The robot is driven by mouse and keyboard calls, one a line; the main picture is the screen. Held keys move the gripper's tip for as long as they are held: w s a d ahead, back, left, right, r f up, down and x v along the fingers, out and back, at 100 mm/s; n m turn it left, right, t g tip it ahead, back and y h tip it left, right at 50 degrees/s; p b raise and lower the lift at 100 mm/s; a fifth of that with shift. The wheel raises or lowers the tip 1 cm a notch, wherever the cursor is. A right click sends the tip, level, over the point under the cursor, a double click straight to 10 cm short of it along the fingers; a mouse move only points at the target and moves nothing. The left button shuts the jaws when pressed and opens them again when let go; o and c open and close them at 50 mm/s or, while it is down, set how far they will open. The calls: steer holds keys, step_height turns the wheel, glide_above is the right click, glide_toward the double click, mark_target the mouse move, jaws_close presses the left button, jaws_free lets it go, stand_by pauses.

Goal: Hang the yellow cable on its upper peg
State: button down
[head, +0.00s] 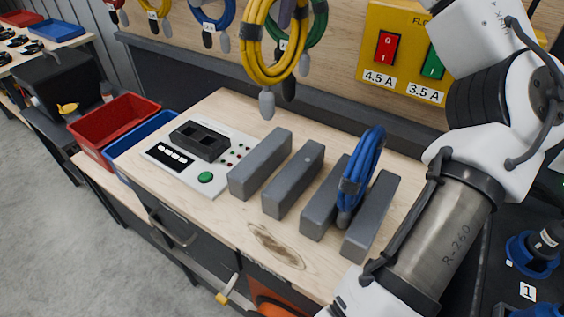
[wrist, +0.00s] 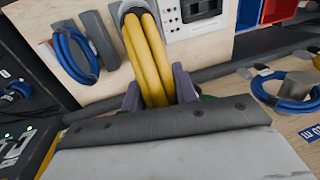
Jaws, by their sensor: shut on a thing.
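The yellow cable (head: 251,45) is a coiled loop hanging in the air at the top of the head view, in front of the wooden board. Its grey plug end (head: 267,102) dangles below, above the bench. In the wrist view the yellow strands (wrist: 145,50) run between the two purple-grey fingers of my gripper (wrist: 158,92), which is shut on them. In the head view the loop's top and most of my gripper are cut off or hidden. The upper peg cannot be made out in either view.
Blue, yellow and red cables (head: 213,15) hang on the board at left; a green cable (head: 318,28) hangs behind the held loop. A yellow switch box (head: 408,20) is at right. Grey blocks (head: 294,179), a blue cable coil (head: 360,170) and a control panel (head: 219,182) occupy the bench.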

steer(key=shift+s+a, duration=0.1)
step_height(320, 180, down, 20)
steer(key=p, duration=0.1)
steer(key=shift+r, duration=0.25)
stand_by(0.4)
steer(key=shift+f, duration=0.15)
steer(key=shift+f, duration=0.1)
steer(key=c, duration=1.1)
jaws_free()
steer(key=shift+p, duration=0.5)
